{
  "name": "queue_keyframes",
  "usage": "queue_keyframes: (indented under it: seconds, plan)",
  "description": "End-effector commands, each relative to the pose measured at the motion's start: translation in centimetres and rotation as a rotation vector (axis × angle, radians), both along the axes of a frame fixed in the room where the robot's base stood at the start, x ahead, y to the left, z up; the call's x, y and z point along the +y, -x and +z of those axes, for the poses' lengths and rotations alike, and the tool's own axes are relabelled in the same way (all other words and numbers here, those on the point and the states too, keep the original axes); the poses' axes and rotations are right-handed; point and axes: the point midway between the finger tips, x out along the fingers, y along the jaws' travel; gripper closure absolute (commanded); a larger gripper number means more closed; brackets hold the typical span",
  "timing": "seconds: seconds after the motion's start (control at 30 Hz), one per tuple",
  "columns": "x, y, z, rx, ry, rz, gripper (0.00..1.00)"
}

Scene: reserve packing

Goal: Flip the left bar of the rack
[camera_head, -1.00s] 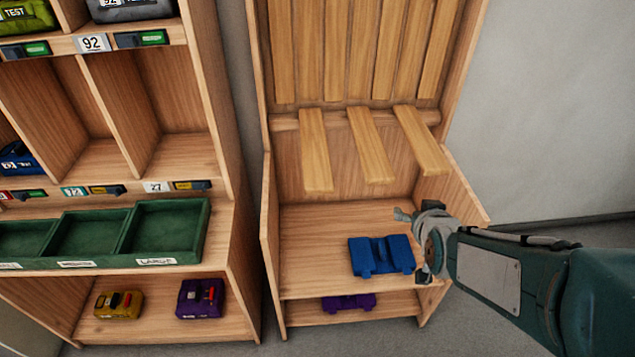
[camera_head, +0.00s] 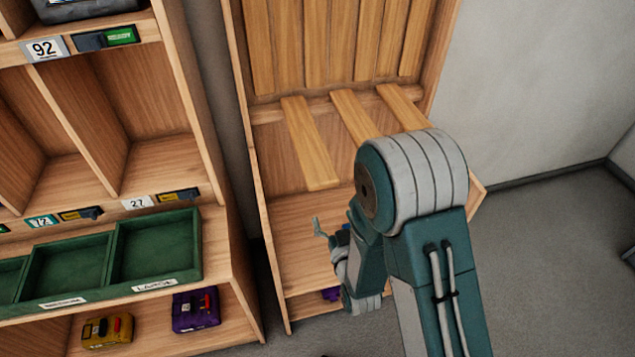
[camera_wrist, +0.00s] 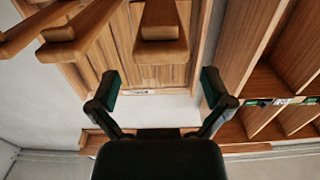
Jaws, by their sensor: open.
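The wooden rack (camera_head: 258,190) has three bars sticking out toward me. The left bar (camera_head: 310,145) shows in full and slopes down toward its front end. The middle bar (camera_head: 354,115) and right bar (camera_head: 402,106) are partly covered by my arm. In the wrist view the left bar (camera_wrist: 160,32) is the one nearest the cubby shelf, with its end close above the fingers. My gripper (camera_wrist: 160,90) is open and empty, apart from the bar. In the head view, my gripper (camera_head: 322,230) is below the left bar's front end, mostly hidden by my arm.
Upright slats (camera_head: 315,45) line the rack's back. A cubby shelf (camera_head: 200,110) with green trays (camera_head: 190,245) stands close on the left. Floor (camera_head: 560,230) is clear on the right.

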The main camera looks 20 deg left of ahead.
Motion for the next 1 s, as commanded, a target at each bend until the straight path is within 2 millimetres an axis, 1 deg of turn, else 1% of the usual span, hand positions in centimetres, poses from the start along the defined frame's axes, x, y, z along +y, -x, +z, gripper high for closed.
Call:
queue_keyframes:
  seconds: [0.17, 0.4, 0.6, 0.77, 0.97, 1.0]
  plan:
    - [1.4, -2.1, 0.1, -0.004, 0.000, -0.001, 0.00]
    - [4.1, -6.0, -0.1, -0.002, 0.005, 0.000, 0.00]
    - [5.5, -8.3, -0.1, -0.002, 0.005, -0.001, 0.00]
    - [5.7, -9.0, 0.0, 0.000, 0.004, -0.001, 0.00]
    - [5.8, -9.0, -0.1, 0.000, 0.005, -0.001, 0.00]
    - [5.9, -9.0, -0.1, 0.000, 0.005, -0.001, 0.04]
